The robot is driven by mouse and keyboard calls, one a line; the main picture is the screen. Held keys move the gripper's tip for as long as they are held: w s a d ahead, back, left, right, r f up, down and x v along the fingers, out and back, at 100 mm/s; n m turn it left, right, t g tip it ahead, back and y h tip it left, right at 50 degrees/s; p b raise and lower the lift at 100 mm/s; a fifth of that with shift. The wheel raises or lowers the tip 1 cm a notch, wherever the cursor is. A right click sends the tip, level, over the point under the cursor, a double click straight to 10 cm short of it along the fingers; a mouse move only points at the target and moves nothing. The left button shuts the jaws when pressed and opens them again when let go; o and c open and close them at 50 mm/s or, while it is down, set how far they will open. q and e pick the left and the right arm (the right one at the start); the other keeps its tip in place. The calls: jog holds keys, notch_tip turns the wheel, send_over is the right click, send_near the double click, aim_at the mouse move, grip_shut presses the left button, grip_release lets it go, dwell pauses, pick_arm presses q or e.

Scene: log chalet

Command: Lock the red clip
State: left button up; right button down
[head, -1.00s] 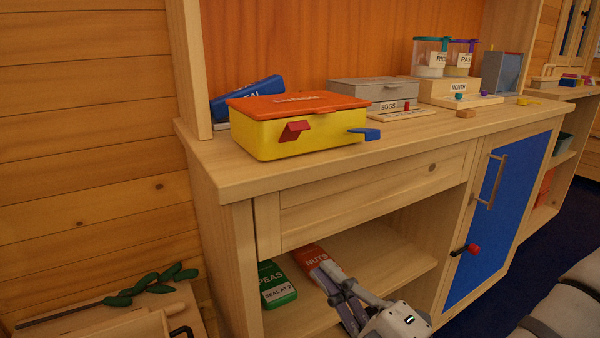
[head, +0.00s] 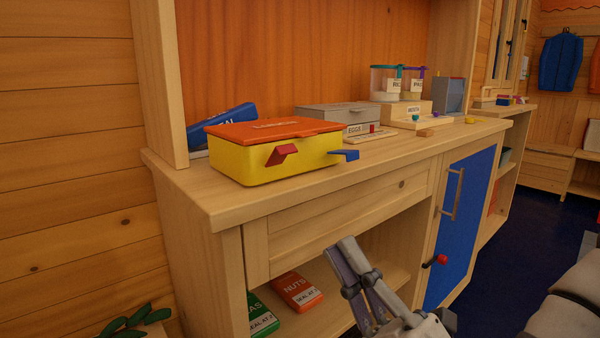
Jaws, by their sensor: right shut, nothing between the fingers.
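The red clip (head: 281,154) is on the front side of a yellow box (head: 262,171) with an orange lid (head: 262,132), on the wooden counter. The red clip sticks outward at a slant from the box front. A blue clip (head: 345,155) sticks out at the box's right end. The lid lies down on the box. My right gripper (head: 342,258) is low in front of the cabinet, below the counter top and to the right of the box. Its fingers are together and hold nothing. It is well apart from the clip. My left gripper is not in view.
The counter edge (head: 330,190) lies between my right gripper and the box. A blue box (head: 235,120) leans behind it; a grey egg box (head: 335,117) stands to the right. An orange NUTS pack (head: 297,290) lies on the lower shelf. A blue door (head: 462,220) is at the right.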

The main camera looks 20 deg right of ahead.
aim_at(284, 149)
jog(key=p+x, duration=0.1)
jog(key=x, duration=1.1)
jog(key=shift+a, duration=0.1)
